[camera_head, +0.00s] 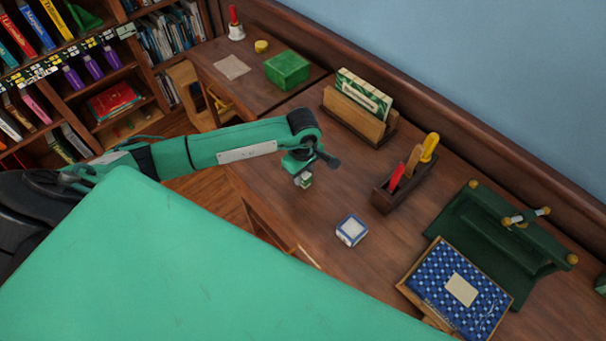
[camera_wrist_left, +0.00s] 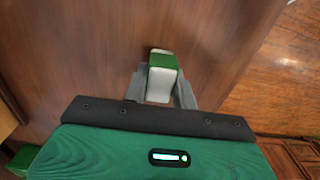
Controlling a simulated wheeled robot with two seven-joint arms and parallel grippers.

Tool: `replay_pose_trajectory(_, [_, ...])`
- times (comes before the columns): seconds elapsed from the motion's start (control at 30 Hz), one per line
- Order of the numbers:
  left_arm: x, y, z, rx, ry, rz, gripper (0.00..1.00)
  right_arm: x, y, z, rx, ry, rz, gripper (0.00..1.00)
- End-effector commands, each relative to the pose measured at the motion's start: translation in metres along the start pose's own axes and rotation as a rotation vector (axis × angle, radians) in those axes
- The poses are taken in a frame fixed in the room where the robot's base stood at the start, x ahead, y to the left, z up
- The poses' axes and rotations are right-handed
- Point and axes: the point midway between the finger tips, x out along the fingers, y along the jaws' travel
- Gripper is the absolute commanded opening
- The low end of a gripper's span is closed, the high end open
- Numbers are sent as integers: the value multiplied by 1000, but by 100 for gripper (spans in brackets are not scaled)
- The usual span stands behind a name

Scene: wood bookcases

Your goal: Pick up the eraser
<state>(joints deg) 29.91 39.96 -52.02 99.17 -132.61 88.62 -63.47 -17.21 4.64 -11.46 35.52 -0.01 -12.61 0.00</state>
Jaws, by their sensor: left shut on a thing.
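The eraser (camera_wrist_left: 163,76) is a small white block with a green end, seen between the fingers in the left wrist view. It also shows small in the head view (camera_head: 304,181), below the wrist of my left arm. My left gripper (camera_head: 303,176) is shut on it, with one grey finger on each side. The eraser is over the wooden desk (camera_head: 290,222); whether it touches the top I cannot tell. My right gripper is not in view.
A white and blue box (camera_head: 351,230) stands nearby on the desk. A dark tool holder (camera_head: 399,193), a wooden letter rack (camera_head: 353,122), a blue patterned book (camera_head: 460,288) and a green box (camera_head: 287,70) stand around. The desk between them is clear.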

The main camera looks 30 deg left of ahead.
Motion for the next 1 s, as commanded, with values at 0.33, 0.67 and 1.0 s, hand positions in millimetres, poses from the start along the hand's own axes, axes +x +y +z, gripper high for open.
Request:
replay_pose_trajectory(0.33, [-39,2,-1,1,2,6,4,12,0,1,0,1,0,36])
replay_pose_trajectory(0.67, [-127,2,-1,1,2,8,4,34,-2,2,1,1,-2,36])
replay_pose_trajectory(1.0, [-186,1,0,0,1,4,4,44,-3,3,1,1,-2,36])
